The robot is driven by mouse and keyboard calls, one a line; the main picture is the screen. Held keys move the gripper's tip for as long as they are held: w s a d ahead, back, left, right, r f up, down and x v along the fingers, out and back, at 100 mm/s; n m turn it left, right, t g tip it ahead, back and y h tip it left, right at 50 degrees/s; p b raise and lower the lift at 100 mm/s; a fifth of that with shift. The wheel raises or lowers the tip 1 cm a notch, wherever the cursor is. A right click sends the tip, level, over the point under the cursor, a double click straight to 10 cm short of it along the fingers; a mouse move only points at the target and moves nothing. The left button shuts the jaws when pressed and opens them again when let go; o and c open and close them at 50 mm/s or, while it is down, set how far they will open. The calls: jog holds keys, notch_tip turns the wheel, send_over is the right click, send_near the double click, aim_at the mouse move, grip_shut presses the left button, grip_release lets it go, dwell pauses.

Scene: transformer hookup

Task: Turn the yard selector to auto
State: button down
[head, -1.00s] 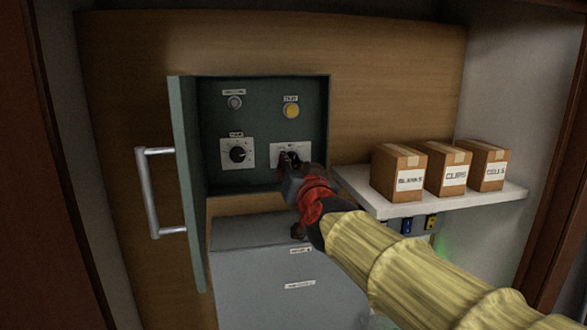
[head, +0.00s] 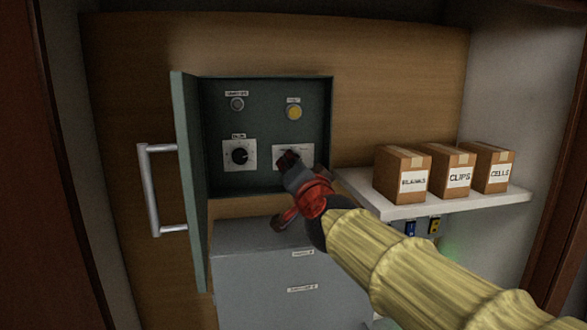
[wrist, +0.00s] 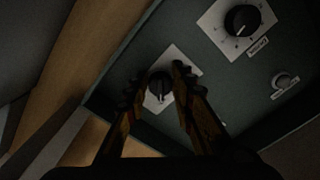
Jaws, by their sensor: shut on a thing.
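My gripper (head: 287,160) is at the lower right control of the open green panel box (head: 265,125). In the wrist view its two fingers (wrist: 157,78) are on either side of a black knob (wrist: 160,88) on a white plate (wrist: 183,59), shut on it. In the head view the gripper hides that knob, and part of its plate (head: 305,151) shows. A second black knob (head: 239,155) on a white dial plate is to the left; it also shows in the wrist view (wrist: 242,19). I cannot read which label names the yard selector.
A grey button (head: 237,104) and a yellow lamp (head: 294,112) sit above the knobs. The box's door (head: 190,180) with its handle (head: 152,190) stands open at left. A white shelf (head: 400,208) with boxes is at right; a grey cabinet (head: 260,265) stands below.

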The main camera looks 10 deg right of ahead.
dwell(0.3)
jog(key=c, duration=1.6)
grip_release()
jog(key=shift+c, duration=0.2)
jog(key=shift+s, duration=0.1)
jog(key=s, duration=1.2)
jog(key=shift+a, duration=0.25)
jog(key=shift+w, duration=0.1)
